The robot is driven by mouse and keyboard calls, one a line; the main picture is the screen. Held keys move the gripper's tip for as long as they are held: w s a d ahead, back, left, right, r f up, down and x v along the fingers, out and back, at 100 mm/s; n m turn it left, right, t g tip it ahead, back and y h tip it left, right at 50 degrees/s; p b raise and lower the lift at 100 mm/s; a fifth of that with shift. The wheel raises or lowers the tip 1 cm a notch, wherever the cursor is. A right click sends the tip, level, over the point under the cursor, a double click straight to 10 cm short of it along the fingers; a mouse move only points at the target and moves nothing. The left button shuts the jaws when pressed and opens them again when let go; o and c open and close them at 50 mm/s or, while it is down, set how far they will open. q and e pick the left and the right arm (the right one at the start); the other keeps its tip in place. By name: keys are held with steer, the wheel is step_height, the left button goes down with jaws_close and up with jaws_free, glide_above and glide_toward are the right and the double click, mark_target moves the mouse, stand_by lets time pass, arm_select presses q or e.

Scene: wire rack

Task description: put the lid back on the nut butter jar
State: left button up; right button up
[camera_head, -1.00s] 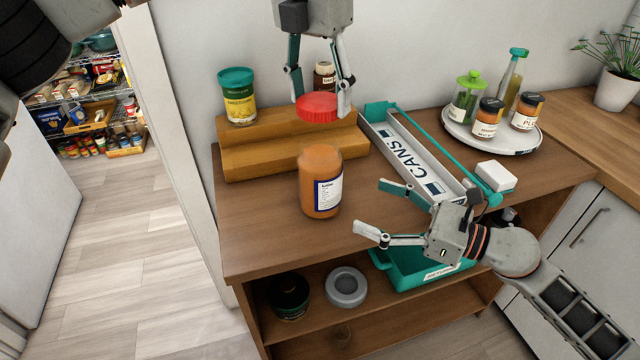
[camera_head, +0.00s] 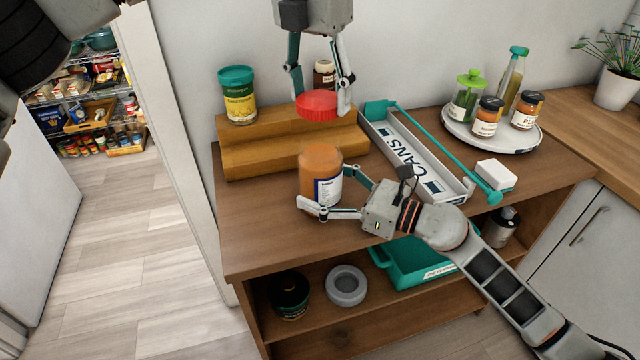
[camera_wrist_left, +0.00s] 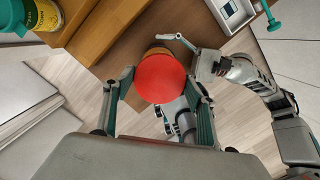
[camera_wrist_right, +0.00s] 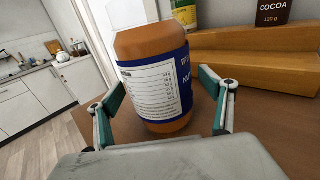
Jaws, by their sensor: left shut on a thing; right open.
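The nut butter jar (camera_head: 320,165), orange-brown with a blue and white label, stands upright and lidless on the wooden shelf top. It also shows in the right wrist view (camera_wrist_right: 152,75). My left gripper (camera_head: 322,104) is shut on the red lid (camera_head: 318,102) and holds it above and slightly behind the jar. In the left wrist view the lid (camera_wrist_left: 160,78) hides most of the jar. My right gripper (camera_head: 333,192) is open, with its fingers at either side of the jar's lower half. In the right wrist view, gaps show between the fingers and the jar.
A stepped wooden riser (camera_head: 270,144) stands behind the jar, bearing a teal-lidded container (camera_head: 239,100) and a brown bottle. The CANS tray (camera_head: 410,150) lies to the right, beside a white block (camera_head: 495,174). A round turntable (camera_head: 510,136) holds several jars and bottles.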

steer(key=shift+a, duration=0.1)
steer(key=c, duration=1.7)
arm_select(q)
glide_above(320, 142)
steer(key=shift+f, duration=2.55)
steer(key=shift+f, duration=0.1)
steer(key=shift+f, duration=0.75)
steer(key=shift+f, duration=0.6)
